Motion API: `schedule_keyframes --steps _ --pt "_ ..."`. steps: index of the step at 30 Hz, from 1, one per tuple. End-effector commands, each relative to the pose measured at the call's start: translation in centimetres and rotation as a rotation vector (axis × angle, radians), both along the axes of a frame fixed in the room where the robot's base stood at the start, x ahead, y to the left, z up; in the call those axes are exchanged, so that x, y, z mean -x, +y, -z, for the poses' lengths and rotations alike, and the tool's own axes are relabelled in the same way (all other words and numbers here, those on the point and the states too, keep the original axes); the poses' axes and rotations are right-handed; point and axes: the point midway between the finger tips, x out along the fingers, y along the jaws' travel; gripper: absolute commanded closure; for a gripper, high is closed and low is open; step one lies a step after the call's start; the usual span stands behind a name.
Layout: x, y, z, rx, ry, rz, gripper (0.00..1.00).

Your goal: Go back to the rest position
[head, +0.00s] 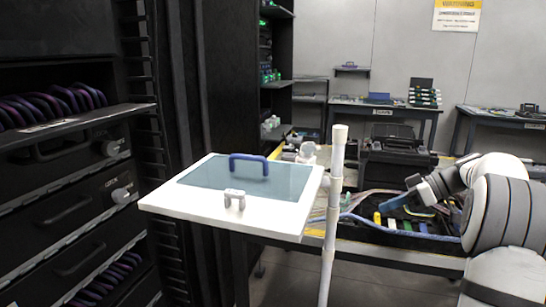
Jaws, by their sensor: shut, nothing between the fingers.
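My gripper (397,201), dark with blue-grey parts, is at the end of my white arm on the right side of the head view. It points left and down over the workbench (383,253). Its fingers are shut and hold nothing. Below and behind it lies a dark area of the bench with small coloured items (423,227). I cannot tell whether the fingertips touch any of them.
A white board (270,218) with a blue-grey panel and blue handle stands in front, beside a white upright pole (332,220). A black rack (70,200) with cable loops fills the left. Blue cables (375,221) lie on the bench. More tables stand behind.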

Motion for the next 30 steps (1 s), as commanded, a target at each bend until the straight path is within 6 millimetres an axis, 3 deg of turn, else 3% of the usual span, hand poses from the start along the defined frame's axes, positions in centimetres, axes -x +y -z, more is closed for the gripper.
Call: schedule_keyframes --steps 1,8,15,24,30 --pt "0.6 1.2 -1.3 0.019 0.04 0.012 1.0" --pt "5.0 6.8 -4.4 0.165 0.291 0.141 1.0" --pt "13.9 12.5 -7.7 0.414 0.537 0.409 1.0" --pt "24.7 14.7 -9.9 0.624 0.573 0.785 1.0" --pt "28.4 14.6 -9.8 0.651 0.526 0.935 1.0"
